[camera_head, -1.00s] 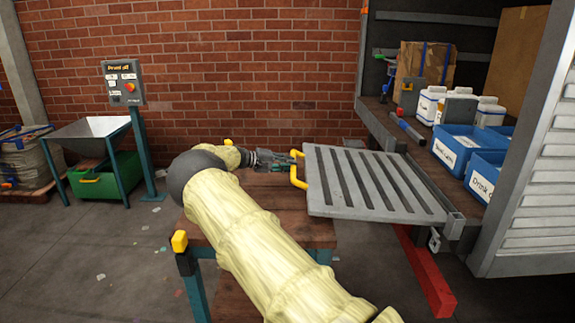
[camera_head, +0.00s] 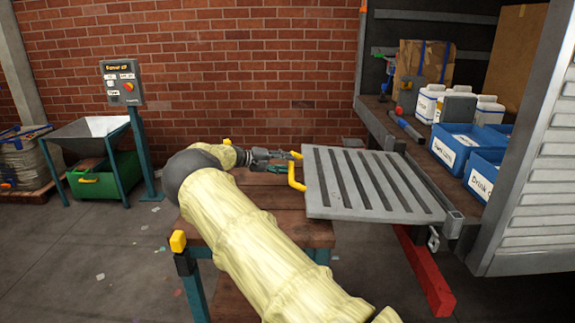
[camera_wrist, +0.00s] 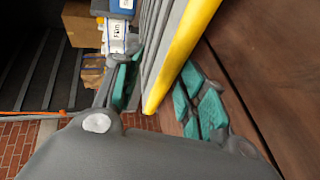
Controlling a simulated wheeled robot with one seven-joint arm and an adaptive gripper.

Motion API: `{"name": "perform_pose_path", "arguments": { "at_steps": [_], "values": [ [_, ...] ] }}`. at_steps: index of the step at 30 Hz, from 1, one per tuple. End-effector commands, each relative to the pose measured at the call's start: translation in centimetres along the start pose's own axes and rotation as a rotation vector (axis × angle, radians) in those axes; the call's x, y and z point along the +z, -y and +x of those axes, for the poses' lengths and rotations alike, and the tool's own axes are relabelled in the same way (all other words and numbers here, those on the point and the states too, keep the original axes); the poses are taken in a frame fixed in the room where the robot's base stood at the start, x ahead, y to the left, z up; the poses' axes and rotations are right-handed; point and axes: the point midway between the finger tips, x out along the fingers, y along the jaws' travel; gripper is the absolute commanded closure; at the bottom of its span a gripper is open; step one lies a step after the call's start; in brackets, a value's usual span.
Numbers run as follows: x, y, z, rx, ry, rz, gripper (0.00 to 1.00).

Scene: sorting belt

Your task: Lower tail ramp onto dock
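The grey slatted tail ramp (camera_head: 372,184) is folded down from the truck bed and lies about level. Its left end is over the wooden dock table (camera_head: 285,222). I cannot tell whether it touches the tabletop. A yellow handle (camera_head: 293,176) is on the ramp's left end. It also shows in the wrist view as a yellow bar (camera_wrist: 182,58). My gripper (camera_head: 283,161) is at the handle's far part. Its teal-padded fingers stand apart, one on each side of the bar in the wrist view (camera_wrist: 160,95). Contact with the bar is not clear.
The truck bed at right holds blue bins (camera_head: 485,178), white jugs (camera_head: 428,102) and cardboard boxes. A red beam (camera_head: 425,272) is below the ramp. A control panel (camera_head: 122,82) and a hopper (camera_head: 92,135) stand at left. The floor between hopper and table is mostly clear.

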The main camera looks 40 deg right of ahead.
Motion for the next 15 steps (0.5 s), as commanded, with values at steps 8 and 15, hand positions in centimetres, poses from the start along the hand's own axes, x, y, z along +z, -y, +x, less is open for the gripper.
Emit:
{"name": "perform_pose_path", "arguments": {
  "at_steps": [8,15],
  "values": [
    [-0.1,0.1,-5.2,-0.001,-0.005,-0.001,0.59],
    [-0.1,0.1,-8.9,-0.001,-0.004,-0.001,0.59]
  ]
}}
